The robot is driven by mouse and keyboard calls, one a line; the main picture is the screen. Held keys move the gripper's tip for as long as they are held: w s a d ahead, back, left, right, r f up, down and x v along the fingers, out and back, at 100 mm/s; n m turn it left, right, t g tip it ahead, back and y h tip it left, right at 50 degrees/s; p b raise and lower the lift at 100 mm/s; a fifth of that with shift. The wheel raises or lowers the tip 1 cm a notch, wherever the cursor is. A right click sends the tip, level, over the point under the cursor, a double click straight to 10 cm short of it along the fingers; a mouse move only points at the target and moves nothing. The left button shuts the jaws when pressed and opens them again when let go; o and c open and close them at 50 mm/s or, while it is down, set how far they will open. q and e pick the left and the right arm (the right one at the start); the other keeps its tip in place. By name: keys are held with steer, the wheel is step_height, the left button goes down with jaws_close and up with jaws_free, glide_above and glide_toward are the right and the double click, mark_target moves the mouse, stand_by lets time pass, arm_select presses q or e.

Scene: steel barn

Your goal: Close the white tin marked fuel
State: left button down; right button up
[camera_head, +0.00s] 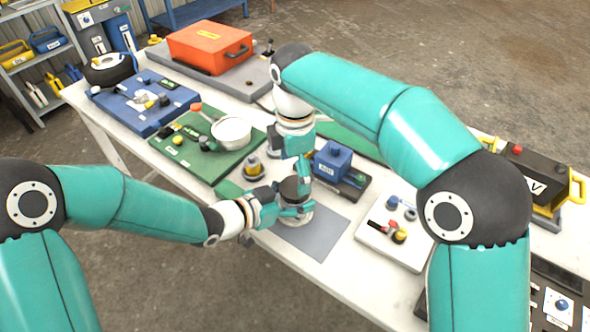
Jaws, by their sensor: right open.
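A small round tin (298,221) stands on the grey mat (325,236) near the table's front edge. Its pale lower part shows, and a dark round top (293,188) is above it. The grippers cover much of it, and I cannot read its marking or tell lid from opening. My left gripper (282,205) reaches in from the left at the tin's side, a finger across its front. Whether it grips is unclear. My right gripper (300,178) points down from above, open, its fingers close to the dark top.
A green board with a metal pot (231,132) lies to the left, with a small yellow-and-dark item (252,167) nearby. A blue box (332,160) stands behind the tin. A white board (393,240) with small parts is right.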

mark_target(295, 186)
steer(key=shift+r+n, duration=1.2)
steer(key=shift+r, duration=0.5)
steer(key=shift+f, duration=4.05)
steer(key=c, duration=1.1)
steer(key=o, duration=1.2)
steer(key=shift+r, duration=0.1)
